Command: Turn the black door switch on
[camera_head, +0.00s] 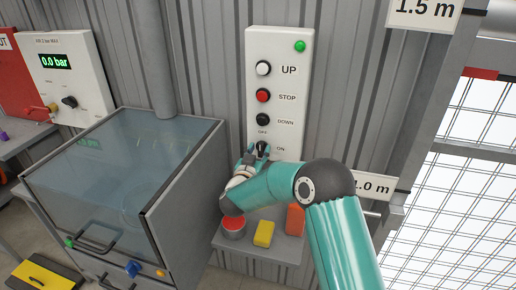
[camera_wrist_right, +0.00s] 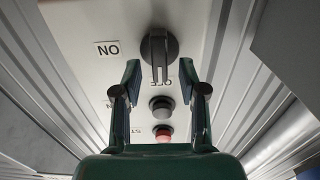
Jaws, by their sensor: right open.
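The black door switch (camera_wrist_right: 158,48) is a rotary knob on the pale control panel (camera_head: 283,50). In the right wrist view, which shows the panel upside down, its handle stands upright in the picture, toward the OFF label (camera_wrist_right: 165,86). The ON label (camera_wrist_right: 108,49) is to the left of the knob there. My right gripper (camera_wrist_right: 159,68) is open, with one finger on each side of the handle and gaps to it. In the head view, the gripper (camera_head: 251,158) is at the knob and partly hides it. My left gripper is not in view.
Above the switch are the black DOWN button (camera_head: 263,120), red STOP button (camera_head: 263,95) and white UP button (camera_head: 263,68), with a green lamp (camera_head: 300,46) at the top. A small shelf below holds a yellow block (camera_head: 264,234) and a red-topped can (camera_head: 233,226). A glass-topped cabinet (camera_head: 170,215) stands left.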

